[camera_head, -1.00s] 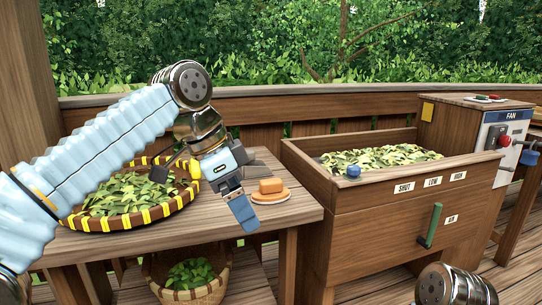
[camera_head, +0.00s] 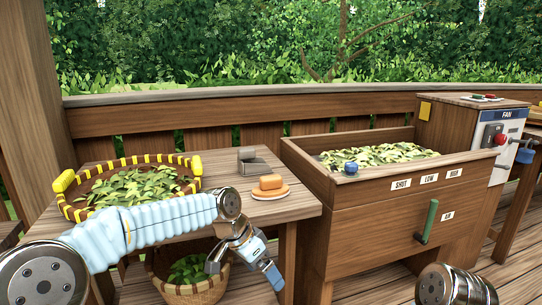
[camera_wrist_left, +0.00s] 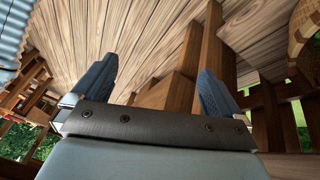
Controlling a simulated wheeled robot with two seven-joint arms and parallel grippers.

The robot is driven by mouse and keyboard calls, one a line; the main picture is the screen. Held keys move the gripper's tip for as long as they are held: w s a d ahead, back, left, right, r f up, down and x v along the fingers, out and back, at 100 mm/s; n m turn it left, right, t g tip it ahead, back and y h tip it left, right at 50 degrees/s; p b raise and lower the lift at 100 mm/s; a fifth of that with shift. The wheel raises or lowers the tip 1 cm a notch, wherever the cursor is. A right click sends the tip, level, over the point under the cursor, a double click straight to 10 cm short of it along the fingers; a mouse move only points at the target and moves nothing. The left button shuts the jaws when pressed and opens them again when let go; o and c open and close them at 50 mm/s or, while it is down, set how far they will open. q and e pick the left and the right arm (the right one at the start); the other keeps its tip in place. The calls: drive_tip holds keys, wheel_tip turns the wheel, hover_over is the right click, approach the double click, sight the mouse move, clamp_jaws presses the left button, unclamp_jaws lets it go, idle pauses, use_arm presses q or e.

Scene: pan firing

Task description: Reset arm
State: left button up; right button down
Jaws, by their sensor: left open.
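My left arm comes in low from the left in the head view. My left gripper (camera_head: 244,268) hangs below the table top, in front of the table's (camera_head: 298,204) right part and beside the lower basket. Its two fingers are apart with nothing between them; the left wrist view shows the same open jaws (camera_wrist_left: 158,88) with bare wood beyond. Part of my right arm shows at the bottom right of the head view; its gripper is out of frame.
A lower basket (camera_head: 213,290) holds leaves. A wooden trough (camera_head: 365,225) of leaves with a green handle (camera_head: 427,222) stands right.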

use_arm(q)
wheel_tip(320, 180, down, 16)
drive_tip(key=s+a+n, duration=0.1)
drive_tip(key=s+n, duration=0.1)
drive_tip(key=n, duration=0.1)
drive_tip(key=s+a+f+n, duration=0.3)
drive_tip(key=s+f+n, duration=0.1)
drive_tip(key=s+f, duration=0.6)
drive_tip(key=s+a+f+n, duration=0.4)
drive_tip(key=s+f, duration=0.6)
drive_tip(key=f, duration=0.1)
drive_tip(key=shift+y, duration=0.3)
drive_tip(key=shift+s, duration=0.1)
